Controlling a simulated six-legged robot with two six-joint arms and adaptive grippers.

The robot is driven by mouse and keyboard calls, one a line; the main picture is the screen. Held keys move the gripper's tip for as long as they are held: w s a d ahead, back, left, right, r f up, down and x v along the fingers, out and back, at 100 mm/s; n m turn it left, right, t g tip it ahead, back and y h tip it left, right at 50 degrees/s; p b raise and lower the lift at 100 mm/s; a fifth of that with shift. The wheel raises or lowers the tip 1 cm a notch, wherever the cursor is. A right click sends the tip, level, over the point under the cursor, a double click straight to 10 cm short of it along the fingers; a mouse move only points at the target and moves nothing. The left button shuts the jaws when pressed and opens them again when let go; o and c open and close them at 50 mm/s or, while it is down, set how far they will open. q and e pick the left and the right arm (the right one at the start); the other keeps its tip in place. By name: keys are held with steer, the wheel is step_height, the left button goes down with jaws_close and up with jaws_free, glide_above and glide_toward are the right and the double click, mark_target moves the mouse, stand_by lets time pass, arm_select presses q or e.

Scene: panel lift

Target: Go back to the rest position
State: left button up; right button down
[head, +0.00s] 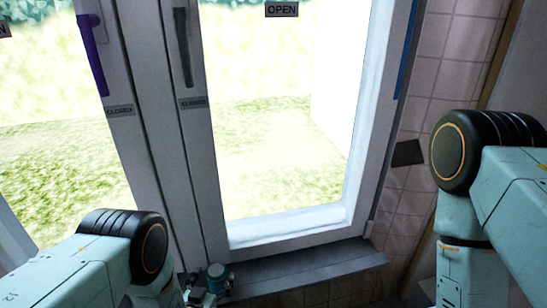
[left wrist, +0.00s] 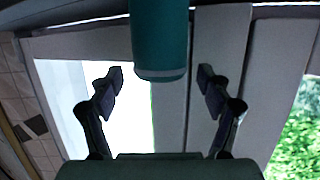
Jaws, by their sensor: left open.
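My left gripper (head: 208,286) shows low in the head view, in front of the window sill and below the glass. In the left wrist view its two dark fingers (left wrist: 160,80) are spread apart with nothing held between them. A teal cylinder hangs into the top of that view; I cannot tell whether it is part of my arm. My right arm comes in from the right in the head view, bent downward. Its gripper is out of the picture.
A white-framed window (head: 215,225) fills the middle. A purple handle (head: 92,55) and a dark grey handle (head: 184,48) point down toward "CLOSED" labels. An "OPEN" sign (head: 282,9) is at the top. The grey sill (head: 300,268) and tiled wall (head: 440,75) lie near my arms.

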arm_select(q)
steer(key=shift+w+d+f+b, duration=0.1)
steer(key=shift+w+f+b, duration=0.2)
steer(key=shift+w+f, duration=0.25)
step_height(320, 180, up, 2)
steer(key=shift+r+p, duration=0.2)
steer(key=shift+p, duration=0.55)
steer(key=shift+s+r, duration=0.1)
steer(key=shift+r, duration=0.3)
steer(key=shift+f, duration=0.1)
steer(key=shift+f, duration=0.1)
